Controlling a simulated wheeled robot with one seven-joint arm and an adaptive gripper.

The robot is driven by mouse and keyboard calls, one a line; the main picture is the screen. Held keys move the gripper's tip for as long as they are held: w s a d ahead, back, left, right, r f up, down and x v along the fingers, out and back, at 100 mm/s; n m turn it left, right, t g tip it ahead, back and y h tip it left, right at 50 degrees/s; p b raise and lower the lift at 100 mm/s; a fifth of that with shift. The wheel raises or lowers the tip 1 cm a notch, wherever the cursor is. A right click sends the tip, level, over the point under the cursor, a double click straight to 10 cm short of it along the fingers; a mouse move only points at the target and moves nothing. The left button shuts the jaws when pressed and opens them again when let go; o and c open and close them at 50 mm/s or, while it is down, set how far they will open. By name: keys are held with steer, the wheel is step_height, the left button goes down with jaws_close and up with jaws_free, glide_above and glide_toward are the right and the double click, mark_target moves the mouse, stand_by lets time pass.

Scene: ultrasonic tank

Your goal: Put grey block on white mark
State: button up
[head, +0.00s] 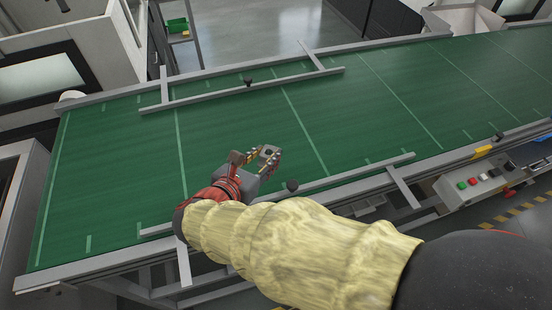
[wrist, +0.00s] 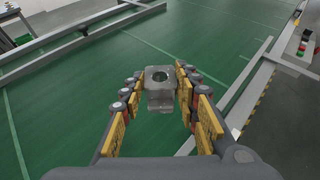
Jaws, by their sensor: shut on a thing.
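The grey block (wrist: 160,88) has a dark round hole in its top. My gripper (wrist: 158,95) is shut on it, with yellow-padded fingers on both sides of it. In the head view the block (head: 270,152) shows at the tip of my gripper (head: 258,158), over the green belt. I cannot tell whether the block touches the belt. White marks are pale lines on the green belt (head: 380,130); one long line (head: 304,132) runs across to the right of the block and another (head: 181,150) to its left.
A grey guide rail (head: 240,90) runs along the far side of the belt, and a near rail (head: 345,180) lies close to my gripper. A control box with coloured buttons (head: 482,181) stands at the right front. The belt is clear to the right.

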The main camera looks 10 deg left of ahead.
steer(key=w+f+b, duration=0.1)
steer(key=w+f, duration=0.1)
steer(key=w+d+f, duration=0.1)
steer(key=f, duration=0.1)
steer(key=w+f+b, duration=0.1)
steer(key=w+f, duration=0.1)
steer(key=shift+w+d+f+b, duration=0.1)
steer(key=shift+w+d+b, duration=0.15)
steer(key=shift+w+b, duration=0.1)
steer(key=shift+w+f+b, duration=0.15)
steer(key=shift+f+b, duration=0.65)
steer(key=shift+f, duration=0.85)
steer(key=shift+f, duration=0.1)
steer(key=shift+f, duration=0.15)
steer(key=o, duration=1.3)
steer(key=shift+c, duration=0.2)
steer(key=shift+r, duration=0.2)
